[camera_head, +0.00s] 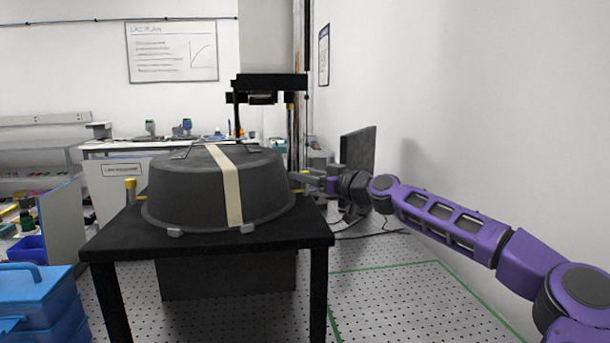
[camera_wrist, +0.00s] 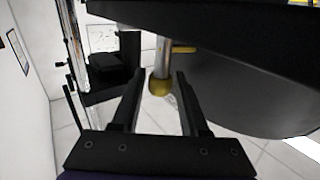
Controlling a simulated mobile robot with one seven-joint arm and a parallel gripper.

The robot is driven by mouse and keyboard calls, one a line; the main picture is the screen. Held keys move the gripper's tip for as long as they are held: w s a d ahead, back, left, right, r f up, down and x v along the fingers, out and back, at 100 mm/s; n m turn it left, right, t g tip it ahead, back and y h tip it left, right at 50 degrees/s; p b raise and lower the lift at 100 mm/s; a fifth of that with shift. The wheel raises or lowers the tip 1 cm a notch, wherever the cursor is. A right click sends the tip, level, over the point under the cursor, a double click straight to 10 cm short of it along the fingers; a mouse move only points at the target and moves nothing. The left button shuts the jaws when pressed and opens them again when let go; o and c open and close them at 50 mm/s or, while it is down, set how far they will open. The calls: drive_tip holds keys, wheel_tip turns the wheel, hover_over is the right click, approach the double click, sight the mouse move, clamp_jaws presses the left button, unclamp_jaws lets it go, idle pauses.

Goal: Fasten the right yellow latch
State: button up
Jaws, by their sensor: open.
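The right yellow latch shows in the wrist view as a silver post with a yellow knob (camera_wrist: 160,87) and a short yellow bar (camera_wrist: 184,49) beside the post. In the head view my gripper (camera_head: 300,181) is at the right side of the dark round housing (camera_head: 185,190) and mostly covers this latch. In the wrist view my gripper (camera_wrist: 159,75) is open. Its two fingers stand on either side of the knob, with gaps visible on both sides. I cannot tell how deep the knob sits between them. The left yellow latch (camera_head: 131,190) stands upright at the housing's left.
The housing, with a cream strip over it, rests on a black table (camera_head: 115,240). A dark panel (camera_head: 358,152) stands behind my wrist, near the white wall. Blue boxes (camera_head: 35,300) are at the lower left. The perforated floor right of the table is clear.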

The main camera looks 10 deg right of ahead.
clamp_jaws()
drive_tip(key=b, duration=0.1)
drive_tip(key=m+h+b, duration=0.1)
drive_tip(key=shift+f+t+b, duration=0.25)
drive_tip(key=shift+t+b, duration=0.1)
drive_tip(key=shift+t, duration=0.05)
drive_tip(key=m+t+h+b, duration=0.1)
drive_tip(key=h+b, duration=0.1)
drive_tip(key=shift+a+m+h, duration=0.1)
drive_tip(key=shift+m+h, duration=0.2)
drive_tip(key=shift+r+m+t+h+b, duration=0.15)
drive_tip(key=shift+m+t+h+b, duration=0.15)
unclamp_jaws()
